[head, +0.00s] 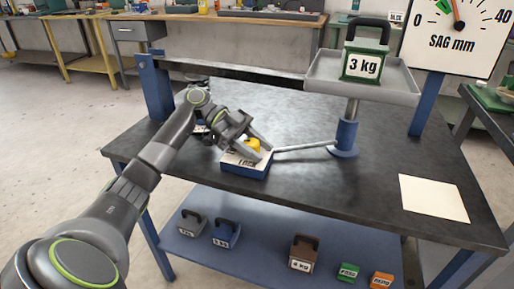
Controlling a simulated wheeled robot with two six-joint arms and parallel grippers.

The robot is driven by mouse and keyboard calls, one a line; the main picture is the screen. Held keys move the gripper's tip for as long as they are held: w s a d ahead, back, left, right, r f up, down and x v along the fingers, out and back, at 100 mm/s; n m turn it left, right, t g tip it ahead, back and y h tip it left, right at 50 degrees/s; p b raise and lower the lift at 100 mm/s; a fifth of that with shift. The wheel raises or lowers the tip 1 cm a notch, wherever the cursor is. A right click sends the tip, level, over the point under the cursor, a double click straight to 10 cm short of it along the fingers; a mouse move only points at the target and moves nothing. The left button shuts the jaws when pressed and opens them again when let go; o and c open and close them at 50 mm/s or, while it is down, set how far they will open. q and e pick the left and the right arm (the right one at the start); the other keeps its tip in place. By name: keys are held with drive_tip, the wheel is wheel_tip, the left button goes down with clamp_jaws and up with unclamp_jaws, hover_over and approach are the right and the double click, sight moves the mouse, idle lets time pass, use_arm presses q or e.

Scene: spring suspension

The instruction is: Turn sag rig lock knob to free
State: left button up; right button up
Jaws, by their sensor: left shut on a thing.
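The lock knob is a small yellow knob (252,144) on top of a blue and white lock box (246,164) near the middle of the dark workbench. Part of the box's lettering shows, but my fingers cover much of it. My left gripper (252,150) reaches down from the left and is shut on the yellow knob. Its fingers hide part of the knob, so its setting is hard to read. A grey rod (304,147) runs from beside the box to the blue post base. My right gripper is not in the picture.
A grey tray (376,90) on a blue post (346,136) bears a green 3 kg weight (366,62). A SAG mm dial (458,30) stands behind at right. A blank cream sheet (433,199) lies on the bench. Several weights sit on the blue lower shelf (265,255).

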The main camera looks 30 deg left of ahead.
use_arm(q)
drive_tip(key=shift+f, duration=0.1)
drive_tip(key=o, duration=1)
drive_tip(key=v, duration=1.2)
